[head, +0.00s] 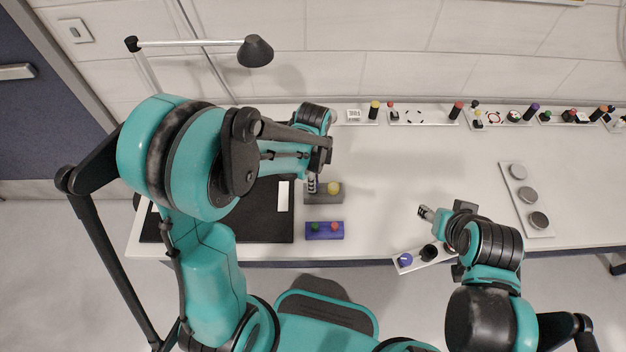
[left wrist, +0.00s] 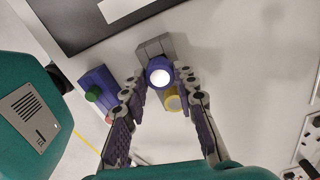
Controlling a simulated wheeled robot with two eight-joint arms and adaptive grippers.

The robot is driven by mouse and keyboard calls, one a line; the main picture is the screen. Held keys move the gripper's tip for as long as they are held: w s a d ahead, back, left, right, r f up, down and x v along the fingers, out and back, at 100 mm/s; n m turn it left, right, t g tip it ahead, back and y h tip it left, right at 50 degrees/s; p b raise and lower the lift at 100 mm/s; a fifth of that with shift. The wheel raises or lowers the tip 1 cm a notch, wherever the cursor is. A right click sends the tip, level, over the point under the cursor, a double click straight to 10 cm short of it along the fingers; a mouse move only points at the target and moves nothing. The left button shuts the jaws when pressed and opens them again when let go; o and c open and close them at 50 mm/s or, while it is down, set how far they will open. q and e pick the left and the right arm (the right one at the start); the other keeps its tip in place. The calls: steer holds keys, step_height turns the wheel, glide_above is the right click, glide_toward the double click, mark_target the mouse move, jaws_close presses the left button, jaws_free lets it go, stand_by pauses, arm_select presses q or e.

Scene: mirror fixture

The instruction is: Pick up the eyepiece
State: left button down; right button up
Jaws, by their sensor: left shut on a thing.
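A blue-purple eyepiece (left wrist: 160,74) with a bright white round top sits between my left gripper's fingers in the left wrist view. My left gripper (head: 312,184) is shut on it at the left end of a grey block (head: 324,199). This block also shows behind the eyepiece in the left wrist view (left wrist: 152,46). I cannot tell whether the eyepiece is clear of the block. A yellow-topped piece (head: 333,188) stands at the block's right end. In the head view the eyepiece is mostly hidden by the gripper. My right gripper (head: 426,212) is above the table; its opening is unclear.
A blue block (head: 324,236) with green and red knobs lies just in front of the grey block. A black mat (head: 265,228) is to the left. A white plate (head: 430,257) with purple and black pieces is near my right arm. Small parts line the back; the table's middle is clear.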

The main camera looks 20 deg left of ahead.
arm_select(q)
step_height(320, 180, up, 2)
steer(key=shift+r+p, duration=0.2)
steer(key=shift+p, duration=0.35)
steer(key=w+d+r+p, duration=0.35)
steer(key=d+r, duration=0.25)
steer(key=d, duration=0.5)
arm_select(e)
step_height(320, 180, up, 6)
step_height(320, 180, down, 7)
steer(key=b, duration=0.6)
steer(key=shift+f+b, duration=0.15)
steer(key=shift+b, duration=0.25)
steer(key=c, duration=0.4)
arm_select(q)
steer(key=w+a+f+n, duration=0.1)
steer(key=a+f+n, duration=0.1)
steer(key=a+n, duration=0.6)
steer(key=w+a+f+n, duration=0.1)
steer(key=a+f+n, duration=0.1)
steer(key=a+n, duration=0.5)
steer(key=shift+w+a+n, duration=0.15)
steer(key=shift+a+n, duration=0.2)
steer(key=shift+n, duration=0.55)
arm_select(e)
steer(key=shift+d, duration=0.1)
